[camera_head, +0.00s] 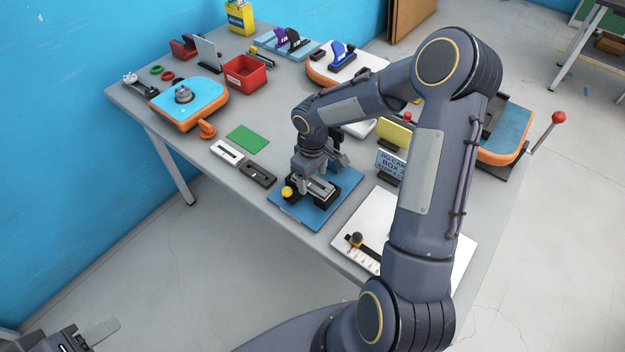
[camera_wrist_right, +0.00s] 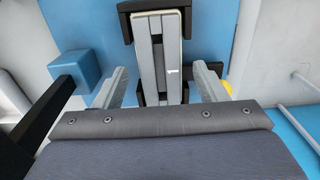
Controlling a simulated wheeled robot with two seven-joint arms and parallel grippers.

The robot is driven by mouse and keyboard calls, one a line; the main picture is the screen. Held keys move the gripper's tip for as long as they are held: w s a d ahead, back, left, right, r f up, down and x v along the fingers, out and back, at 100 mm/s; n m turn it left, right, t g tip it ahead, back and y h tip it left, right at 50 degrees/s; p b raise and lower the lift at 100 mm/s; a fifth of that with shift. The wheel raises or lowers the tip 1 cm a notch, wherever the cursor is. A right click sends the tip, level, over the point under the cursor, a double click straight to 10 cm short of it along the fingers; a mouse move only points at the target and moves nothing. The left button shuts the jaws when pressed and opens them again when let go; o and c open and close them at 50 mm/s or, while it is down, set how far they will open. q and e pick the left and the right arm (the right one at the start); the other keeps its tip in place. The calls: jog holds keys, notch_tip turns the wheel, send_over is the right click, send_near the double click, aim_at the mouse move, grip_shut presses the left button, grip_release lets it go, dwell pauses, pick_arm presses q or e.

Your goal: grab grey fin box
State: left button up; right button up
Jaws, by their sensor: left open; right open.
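A light grey fin box (camera_head: 321,188) lies in a black holder on a blue plate (camera_head: 338,201) at the table's front edge. In the right wrist view the grey fin box (camera_wrist_right: 172,62) is long and slotted, with black holder blocks around it. My right gripper (camera_head: 318,174) is above it, pointing down and open. Its fingertips (camera_wrist_right: 162,82) stand on either side of the box, with gaps visible; contact is not seen. A dark grey slotted piece (camera_head: 257,174) and a white one (camera_head: 227,151) lie to the left. My left gripper (camera_head: 92,335) is open and empty, low at the left, away from the table.
A yellow knob (camera_head: 287,191) sits beside the holder. A sign (camera_head: 390,163) stands to its right, and a white board with a gauge (camera_head: 357,241) lies at the front. A green mat (camera_head: 248,139) and red bin (camera_head: 245,74) are farther back. My right arm hides part of the table.

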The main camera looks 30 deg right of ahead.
jog(key=shift+f, duration=0.3)
jog(key=c, duration=1.1)
jog(key=shift+r, duration=0.1)
